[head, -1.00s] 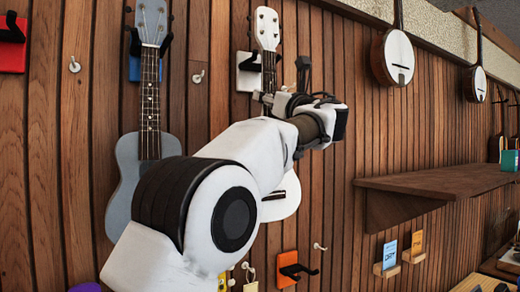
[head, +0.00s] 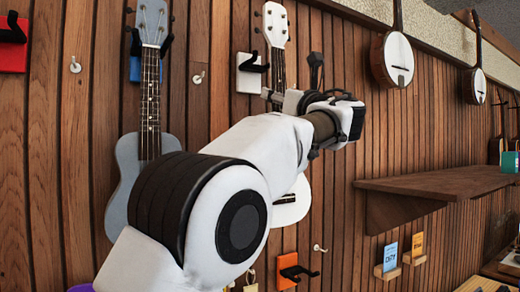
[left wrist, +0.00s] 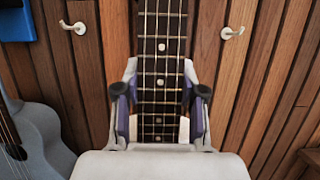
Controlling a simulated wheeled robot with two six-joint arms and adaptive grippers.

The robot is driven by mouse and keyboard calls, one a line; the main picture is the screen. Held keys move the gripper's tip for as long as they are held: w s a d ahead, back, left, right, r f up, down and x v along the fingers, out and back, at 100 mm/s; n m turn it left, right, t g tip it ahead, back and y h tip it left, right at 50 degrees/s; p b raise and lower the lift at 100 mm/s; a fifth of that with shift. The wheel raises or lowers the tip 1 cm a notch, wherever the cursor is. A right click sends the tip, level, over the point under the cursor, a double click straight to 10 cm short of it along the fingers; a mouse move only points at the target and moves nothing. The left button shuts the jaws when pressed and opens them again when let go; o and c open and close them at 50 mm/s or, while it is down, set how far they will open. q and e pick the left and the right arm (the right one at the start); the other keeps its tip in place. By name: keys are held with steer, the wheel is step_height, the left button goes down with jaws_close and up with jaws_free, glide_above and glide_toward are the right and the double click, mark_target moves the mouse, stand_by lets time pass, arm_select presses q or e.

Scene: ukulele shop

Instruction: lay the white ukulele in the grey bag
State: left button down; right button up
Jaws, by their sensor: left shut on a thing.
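The white ukulele (head: 293,203) is upright in front of the wood wall, its white headstock (head: 276,24) just right of a white hanger with a black fork (head: 250,73). My left gripper (head: 272,98) is shut around its neck below the headstock. In the left wrist view the dark fretboard (left wrist: 161,45) runs between the fingers of the left gripper (left wrist: 160,102). My arm hides part of the neck and body in the head view. The grey bag and my right gripper are not in view.
A blue-grey ukulele (head: 144,170) hangs close on the left. A wooden shelf (head: 430,186) juts out on the right, and banjos (head: 397,60) hang above it. An orange hanger (head: 288,270) and small white hooks (head: 198,77) stick out of the wall.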

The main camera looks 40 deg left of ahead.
arm_select(q)
steer(key=shift+s+d+r, duration=0.1)
steer(key=shift+s+d, duration=0.2)
steer(key=shift+d, duration=0.4)
steer(key=shift+s+d+f, duration=0.1)
steer(key=shift+s+d, duration=0.2)
steer(key=shift+d, duration=0.35)
steer(key=shift+s+d+r, duration=0.1)
steer(key=shift+s+d, duration=0.2)
steer(key=shift+d, duration=0.4)
steer(key=shift+a, duration=0.1)
